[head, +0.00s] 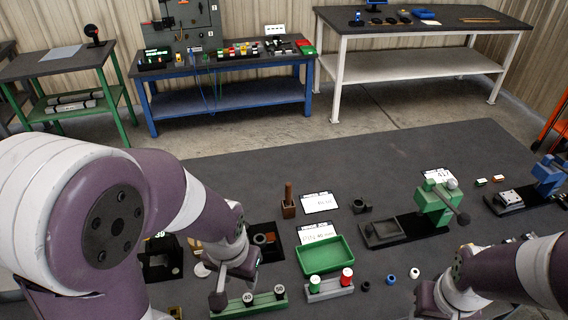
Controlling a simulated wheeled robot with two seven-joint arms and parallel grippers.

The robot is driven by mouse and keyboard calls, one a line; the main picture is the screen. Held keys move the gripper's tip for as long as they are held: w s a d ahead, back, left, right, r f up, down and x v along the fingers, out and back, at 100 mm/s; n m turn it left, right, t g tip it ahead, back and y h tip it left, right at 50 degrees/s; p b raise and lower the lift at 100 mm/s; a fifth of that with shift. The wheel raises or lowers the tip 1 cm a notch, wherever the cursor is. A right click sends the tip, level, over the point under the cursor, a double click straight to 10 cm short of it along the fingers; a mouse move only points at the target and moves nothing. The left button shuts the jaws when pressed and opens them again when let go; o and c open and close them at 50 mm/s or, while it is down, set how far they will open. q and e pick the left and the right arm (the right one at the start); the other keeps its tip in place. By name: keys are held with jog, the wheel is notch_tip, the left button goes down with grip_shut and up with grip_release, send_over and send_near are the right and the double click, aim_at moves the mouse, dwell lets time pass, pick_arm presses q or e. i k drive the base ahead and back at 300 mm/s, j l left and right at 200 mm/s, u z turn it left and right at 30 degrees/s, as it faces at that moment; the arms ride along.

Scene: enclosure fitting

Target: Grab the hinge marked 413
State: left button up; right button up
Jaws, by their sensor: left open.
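My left gripper (236,284) is open above the near part of the dark work table, just behind a green rack (262,302) holding round black pieces marked with numbers such as 40 and 50. Nothing shows between its fingers. My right gripper (427,299) is at the lower right edge of the picture; its jaws are not clear. I cannot make out a hinge marked 413. A small brass-coloured piece (175,312) shows at the bottom edge, partly cut off and too small to identify. My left arm hides much of the table's left side.
A green press (436,205) and a blue press (548,178) stand to the right. The table's far middle is clear.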

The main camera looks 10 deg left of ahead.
aim_at(260, 240)
jog(key=u, duration=0.75)
jog(key=i+l+u, duration=0.2)
jog(key=l, duration=0.8)
jog(key=k, duration=0.1)
